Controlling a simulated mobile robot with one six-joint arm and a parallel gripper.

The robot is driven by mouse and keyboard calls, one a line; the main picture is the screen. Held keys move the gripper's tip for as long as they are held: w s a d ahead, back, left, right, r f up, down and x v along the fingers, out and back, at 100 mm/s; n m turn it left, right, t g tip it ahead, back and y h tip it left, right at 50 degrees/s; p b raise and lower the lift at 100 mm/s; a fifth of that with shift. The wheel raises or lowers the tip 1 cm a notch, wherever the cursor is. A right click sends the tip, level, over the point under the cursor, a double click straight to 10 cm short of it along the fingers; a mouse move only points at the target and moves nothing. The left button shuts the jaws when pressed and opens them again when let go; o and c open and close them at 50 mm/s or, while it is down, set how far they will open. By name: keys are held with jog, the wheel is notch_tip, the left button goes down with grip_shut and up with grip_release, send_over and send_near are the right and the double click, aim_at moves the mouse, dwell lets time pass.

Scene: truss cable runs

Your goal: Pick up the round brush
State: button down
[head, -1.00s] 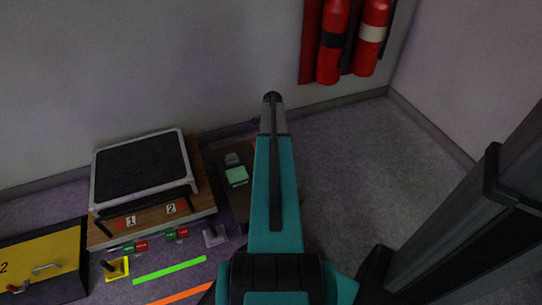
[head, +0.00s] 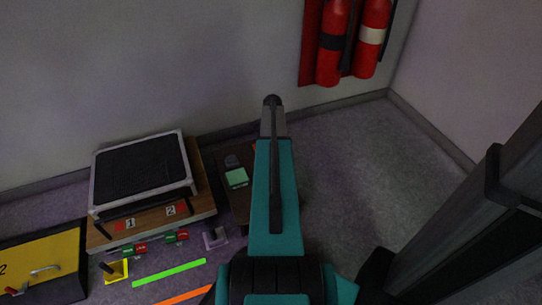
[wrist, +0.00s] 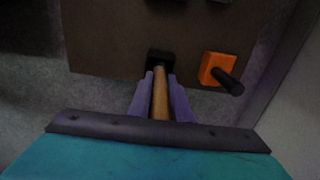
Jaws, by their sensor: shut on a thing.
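The round brush shows in the wrist view as a light wooden handle (wrist: 160,102); its brush end cannot be made out. My gripper (wrist: 160,77), with two purple fingers, is shut on this handle, one finger on each side. The handle's far end meets a black square block or holder (wrist: 161,58) at the edge of a brown board (wrist: 105,45). I cannot tell whether the handle is in the block or just above it. In the head view my own arm hides the gripper and the brush.
An orange block with a black peg (wrist: 216,69) sits right of the handle. In the head view, a brown board with a mint-green block (head: 236,177) lies left of my arm. A wooden stand with a black-topped tray (head: 143,172) is further left. Fire extinguishers (head: 331,45) hang on the wall.

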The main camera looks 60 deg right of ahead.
jog(key=shift+r, duration=0.15)
notch_tip(320, 180, up, 10)
jog(key=p, duration=0.3)
dwell(0.4)
dwell(0.5)
